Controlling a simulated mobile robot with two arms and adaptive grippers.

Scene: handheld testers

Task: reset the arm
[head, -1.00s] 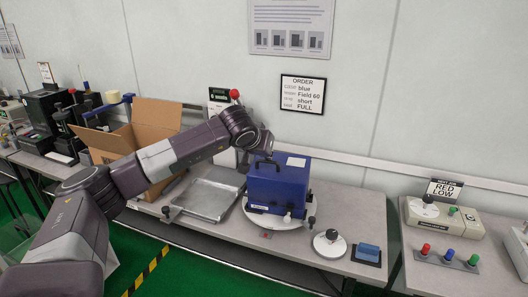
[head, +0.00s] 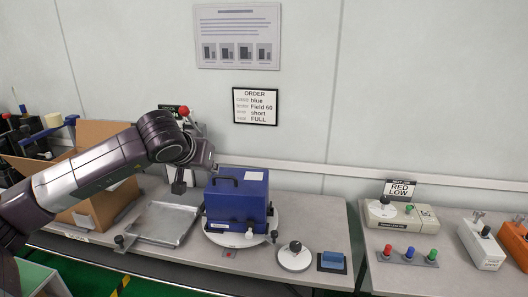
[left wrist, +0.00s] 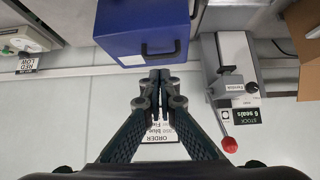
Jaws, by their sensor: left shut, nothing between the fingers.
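My left arm (head: 95,170) reaches in from the left in the head view, with its wrist (head: 180,145) raised above the bench in front of the wall. The wrist mostly hides the gripper there. In the left wrist view my left gripper (left wrist: 155,80) has its fingertips together with nothing between them. The blue tester box (left wrist: 142,28) shows just beyond the fingertips in that view. In the head view the blue tester box (head: 237,200) stands on a round white turntable (head: 272,224), to the right of and below the wrist. My right gripper is in neither view.
A metal tray (head: 165,222) and an open cardboard box (head: 105,205) stand left of the tester. A press with a red-knobbed lever (head: 183,110) is behind my wrist. An order sign (head: 256,106) hangs on the wall.

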